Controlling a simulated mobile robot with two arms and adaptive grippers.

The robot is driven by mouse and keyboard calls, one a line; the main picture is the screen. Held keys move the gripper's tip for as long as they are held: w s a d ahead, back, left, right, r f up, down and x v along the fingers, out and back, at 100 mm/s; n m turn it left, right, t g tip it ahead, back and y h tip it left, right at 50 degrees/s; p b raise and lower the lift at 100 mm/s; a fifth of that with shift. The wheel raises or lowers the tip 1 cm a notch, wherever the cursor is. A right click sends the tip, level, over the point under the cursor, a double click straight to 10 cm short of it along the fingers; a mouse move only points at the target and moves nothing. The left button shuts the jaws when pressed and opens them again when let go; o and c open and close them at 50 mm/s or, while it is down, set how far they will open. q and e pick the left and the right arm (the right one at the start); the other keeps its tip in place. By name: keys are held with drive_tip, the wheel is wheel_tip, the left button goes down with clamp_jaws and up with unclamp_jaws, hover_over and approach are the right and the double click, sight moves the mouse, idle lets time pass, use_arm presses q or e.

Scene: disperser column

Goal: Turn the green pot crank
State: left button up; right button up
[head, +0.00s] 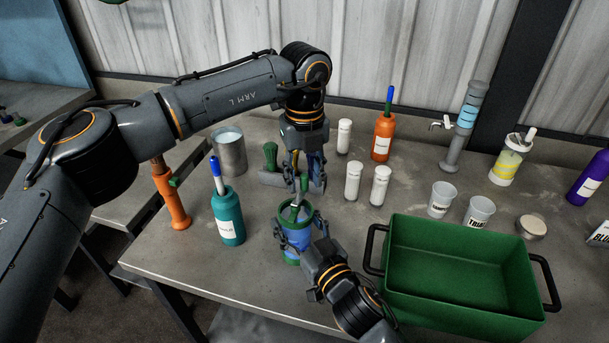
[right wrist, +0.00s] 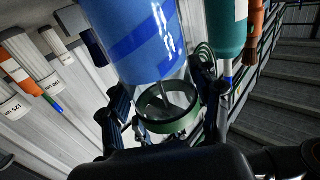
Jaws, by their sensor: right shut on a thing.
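The pot (head: 292,249) is a clear blue-tinted cylinder with green rings at top and base, standing on the table near its front edge. Its crank (head: 297,202) rises from the top, with a green knob at the upper end. My left gripper (head: 306,183) points down over the pot, its fingers apart around the crank's knob; contact is not clear. My right gripper (head: 297,238) is shut on the pot's body from the front right.
White shakers (head: 353,181) and a green crate (head: 460,306) stand to the right.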

use_arm(q)
wheel_tip(320, 180, up, 12)
idle(0.6)
idle(1.0)
drive_tip(key=m+t+y, duration=0.1)
drive_tip(key=m+t, duration=0.3)
drive_tip(key=m, duration=3.2)
approach(305, 176)
drive_tip(key=x, duration=1)
drive_tip(key=shift+w+f, duration=0.2)
drive_tip(key=shift+f, duration=0.1)
